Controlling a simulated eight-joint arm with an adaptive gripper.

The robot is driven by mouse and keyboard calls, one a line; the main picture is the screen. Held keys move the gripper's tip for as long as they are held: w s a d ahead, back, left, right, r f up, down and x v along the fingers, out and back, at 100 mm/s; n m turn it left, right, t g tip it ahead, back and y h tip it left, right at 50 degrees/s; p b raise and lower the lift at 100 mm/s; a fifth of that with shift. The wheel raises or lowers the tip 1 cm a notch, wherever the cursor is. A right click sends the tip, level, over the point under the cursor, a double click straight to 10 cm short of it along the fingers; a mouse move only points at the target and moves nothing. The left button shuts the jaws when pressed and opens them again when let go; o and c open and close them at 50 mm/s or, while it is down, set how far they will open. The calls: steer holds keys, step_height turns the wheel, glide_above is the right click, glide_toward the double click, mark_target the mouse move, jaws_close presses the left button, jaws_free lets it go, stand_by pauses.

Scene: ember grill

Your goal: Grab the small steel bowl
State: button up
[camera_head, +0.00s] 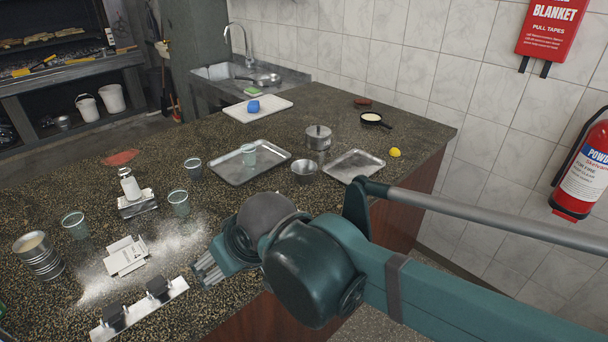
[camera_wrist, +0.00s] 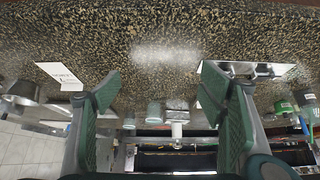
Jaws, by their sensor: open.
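I cannot make out the bowl for certain in the wrist view.
One metal tray (camera_head: 227,177) holding a clear cup lies left of the bowl; another tray (camera_head: 340,171) lies to its right. A lemon (camera_head: 395,152) and small pan (camera_head: 373,118) are farther right. Cups, a can (camera_head: 38,256) and a switch strip (camera_head: 115,322) are at left.

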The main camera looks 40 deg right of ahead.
steer(key=w+d+r+m+h+p, duration=0.1)
steer(key=w+d+r+m+p, duration=0.2)
steer(key=w+d+r+p, duration=0.4)
steer(key=m+g+h+p, duration=0.35)
steer(key=m+p, duration=0.35)
steer(key=p, duration=0.7)
glide_toward(303, 162)
steer(key=shift+s+a+f+g+y, duration=0.35)
steer(key=shift+s+a+f+y, duration=0.1)
steer(key=shift+s+a+f, duration=0.45)
steer(key=shift+s+d+f, duration=0.1)
steer(key=shift+d+f, duration=0.1)
steer(key=shift+d, duration=0.2)
steer(key=shift+f, duration=0.15)
steer(key=shift+x, duration=1.15)
